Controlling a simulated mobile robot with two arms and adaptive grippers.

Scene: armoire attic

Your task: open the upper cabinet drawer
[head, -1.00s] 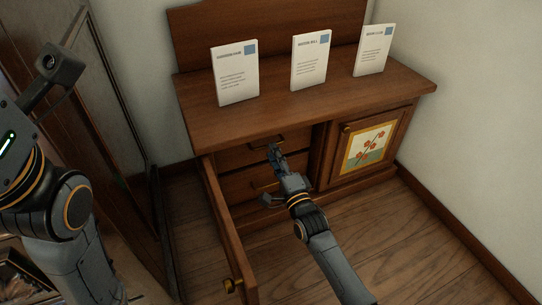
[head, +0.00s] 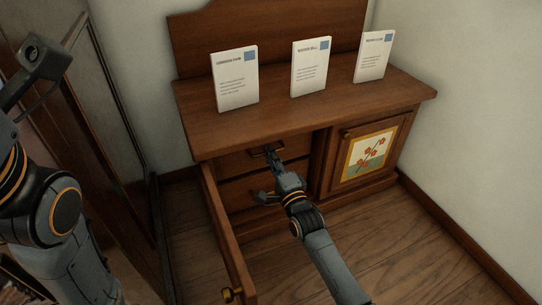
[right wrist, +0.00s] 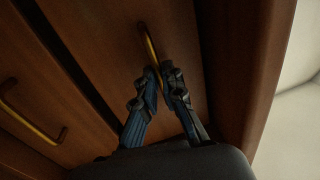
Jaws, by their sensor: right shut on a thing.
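The wooden cabinet (head: 300,100) stands against the wall. Its upper drawer (head: 235,162) sits below the cabinet top and looks closed or nearly so. My right gripper (head: 271,157) is at the drawer's brass handle (head: 258,153) and hides part of it. In the right wrist view, the fingers of the right gripper (right wrist: 162,78) are shut on the lower end of the upper handle (right wrist: 149,42). My left arm shows at the left edge; its gripper fingers are not visible.
A lower drawer (head: 236,191) lies under the upper one; its handle (right wrist: 30,122) shows in the wrist view. The left cabinet door (head: 222,230) stands open beside the drawers. The right door (head: 345,185) is closed. Several cards (head: 310,66) stand on top. Floor at right is clear.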

